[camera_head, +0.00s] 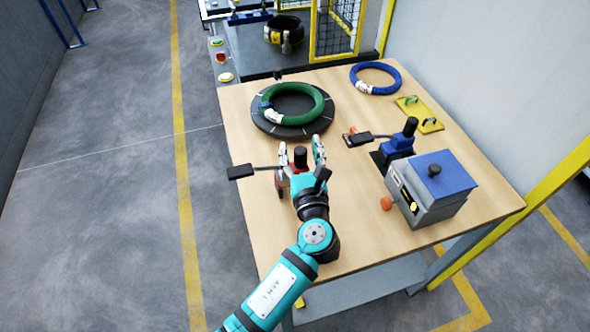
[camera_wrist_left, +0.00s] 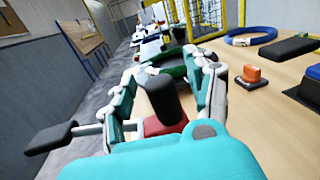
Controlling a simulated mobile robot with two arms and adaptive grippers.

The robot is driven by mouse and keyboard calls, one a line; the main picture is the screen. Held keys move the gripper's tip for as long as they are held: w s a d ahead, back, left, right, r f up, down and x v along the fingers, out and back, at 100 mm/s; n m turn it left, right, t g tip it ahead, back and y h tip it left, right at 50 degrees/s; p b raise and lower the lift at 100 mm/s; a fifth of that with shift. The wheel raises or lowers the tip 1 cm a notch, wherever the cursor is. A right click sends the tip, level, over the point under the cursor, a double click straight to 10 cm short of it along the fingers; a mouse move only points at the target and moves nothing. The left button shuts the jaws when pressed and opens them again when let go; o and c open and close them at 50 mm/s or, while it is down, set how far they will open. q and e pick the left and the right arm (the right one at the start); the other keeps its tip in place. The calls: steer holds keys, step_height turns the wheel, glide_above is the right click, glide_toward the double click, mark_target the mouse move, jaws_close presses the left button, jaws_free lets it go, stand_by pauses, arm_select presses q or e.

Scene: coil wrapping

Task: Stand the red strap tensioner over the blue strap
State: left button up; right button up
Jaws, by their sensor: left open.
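The red strap tensioner, with a red body, black knob (camera_head: 300,153) and black side handle (camera_head: 240,172), stands on the table near its left edge. Its red body also shows in the left wrist view (camera_wrist_left: 160,126). My left gripper (camera_head: 301,148) is open, its fingers on either side of the tensioner; I cannot tell whether they touch it. A green coil (camera_head: 316,93) lies on a dark round turntable (camera_head: 264,124) beyond the gripper. A small blue piece, seemingly the blue strap (camera_head: 263,105), is at the coil's left side. My right gripper is out of view.
A blue tensioner (camera_head: 398,143) and a grey box with a blue top (camera_head: 432,185) stand to the right. A blue ring (camera_head: 376,91) and yellow plate (camera_head: 420,113) lie at the back right. A yellow-framed fence (camera_head: 336,30) stands behind.

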arm_select(q)
jaws_close()
